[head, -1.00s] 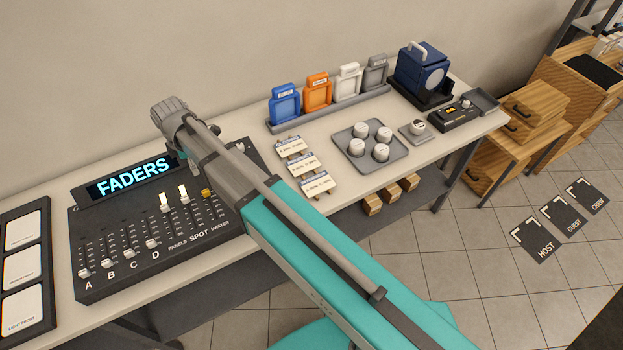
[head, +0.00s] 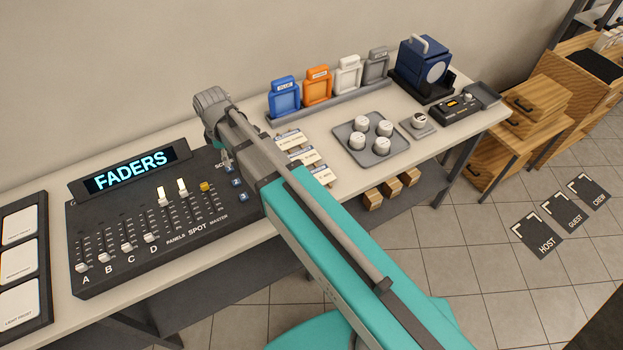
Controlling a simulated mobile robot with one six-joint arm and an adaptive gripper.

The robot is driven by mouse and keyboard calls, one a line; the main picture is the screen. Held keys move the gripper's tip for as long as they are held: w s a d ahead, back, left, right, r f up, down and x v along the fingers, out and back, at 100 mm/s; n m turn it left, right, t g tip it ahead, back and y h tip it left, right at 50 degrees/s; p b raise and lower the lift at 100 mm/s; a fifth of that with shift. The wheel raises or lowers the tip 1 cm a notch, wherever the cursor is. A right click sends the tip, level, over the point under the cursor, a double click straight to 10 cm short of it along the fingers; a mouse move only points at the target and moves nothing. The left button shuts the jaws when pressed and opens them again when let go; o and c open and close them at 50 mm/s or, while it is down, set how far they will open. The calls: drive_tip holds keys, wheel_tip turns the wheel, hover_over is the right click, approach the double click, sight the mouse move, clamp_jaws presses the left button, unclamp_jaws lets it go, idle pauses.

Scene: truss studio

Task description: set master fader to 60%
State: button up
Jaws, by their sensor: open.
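The fader console (head: 110,215) lies on the table at the left, with a lit "FADERS" display (head: 128,172) at its back. The master fader has a yellow cap (head: 206,186), the rightmost of the row, in the upper part of its slot above the "MASTER" label. Two white fader caps (head: 162,196) beside it also stand high; the A to D caps sit low. My arm's wrist is over the console's back right corner, to the right of and beyond the yellow cap. Nothing visibly touches the yellow cap.
Blue scene buttons (head: 236,182) lie right of the master fader, close to my arm. Labelled cards (head: 303,155), a knob tray (head: 349,133) and a rack of coloured holders (head: 335,99) stand further right. Framed white panels (head: 20,262) lie left.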

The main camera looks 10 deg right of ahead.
drive_tip(key=s+d+f+m+b, duration=0.1)
drive_tip(key=d+m, duration=0.1)
drive_tip(key=d, duration=0.1)
drive_tip(key=d+f+m+b, duration=0.1)
drive_tip(key=d+m, duration=0.1)
drive_tip(key=d, duration=0.2)
drive_tip(key=s+d+f+m+b, duration=0.1)
drive_tip(key=d+m, duration=0.1)
drive_tip(key=d, duration=0.2)
drive_tip(key=shift+s+d+f, duration=0.15)
drive_tip(key=shift+s+f, duration=0.15)
drive_tip(key=shift+f, duration=0.05)
drive_tip(key=s+d+f+m+b, duration=0.2)
drive_tip(key=d+m, duration=0.2)
drive_tip(key=d, duration=0.1)
drive_tip(key=s+d+f+m+b, duration=0.2)
drive_tip(key=s+d+m, duration=0.1)
drive_tip(key=d, duration=0.3)
drive_tip(key=shift+d+m, duration=0.15)
drive_tip(key=shift+m, duration=0.35)
wheel_tip(320, 180, up, 11)
drive_tip(key=n+p, duration=1)
drive_tip(key=n, duration=0.9)
hover_over(203, 184)
drive_tip(key=shift+s+f, duration=0.15)
drive_tip(key=shift+f, duration=0.05)
drive_tip(key=shift+f, duration=0.2)
